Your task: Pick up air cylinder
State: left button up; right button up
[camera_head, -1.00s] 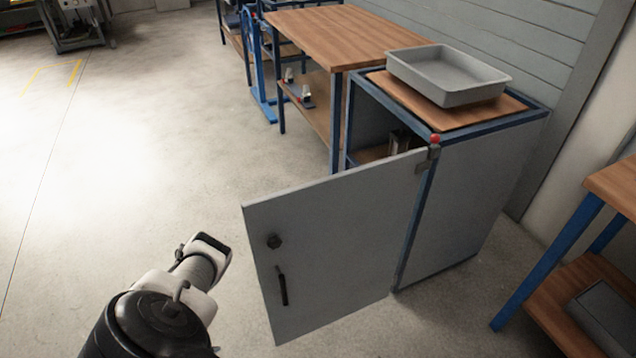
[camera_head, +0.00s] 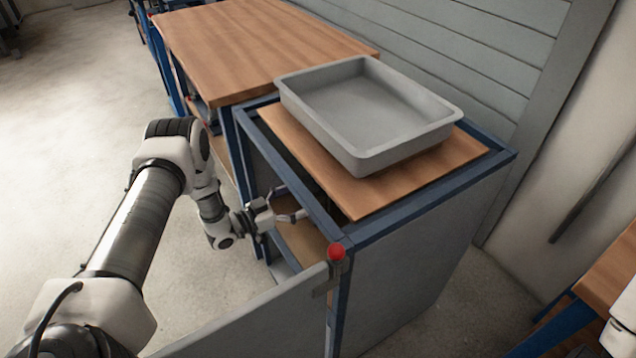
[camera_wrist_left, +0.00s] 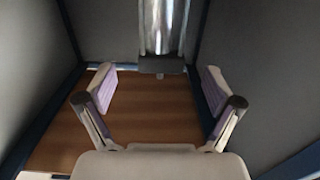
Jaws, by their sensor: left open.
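The air cylinder (camera_wrist_left: 164,28) is a shiny metal tube with a dark end block, inside the cabinet at the top middle of the left wrist view. My left gripper (camera_wrist_left: 158,90) is open, its two fingers on either side of the line to the cylinder, with nothing between them. The cylinder is beyond the fingertips. In the head view my left gripper (camera_head: 292,204) reaches into the cabinet's open front, and the cylinder is hidden there. My right gripper is not in view.
The cabinet (camera_head: 415,262) has a blue frame and grey sides. Its open door (camera_head: 265,325) stands in front, with a red knob (camera_head: 336,252) at the corner post. A grey tray (camera_head: 375,155) sits on top. A wooden workbench (camera_head: 255,45) stands behind.

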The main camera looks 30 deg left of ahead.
aim_at(318, 186)
pick_arm(q)
jog(key=x, duration=0.3)
jog(key=b+x, duration=0.1)
jog(key=x, duration=0.3)
jog(key=shift+w+r, duration=0.25)
jog(key=shift+w, duration=0.05)
jog(key=shift+w+d+r, duration=0.1)
jog(key=shift+r, duration=0.05)
grip_shut()
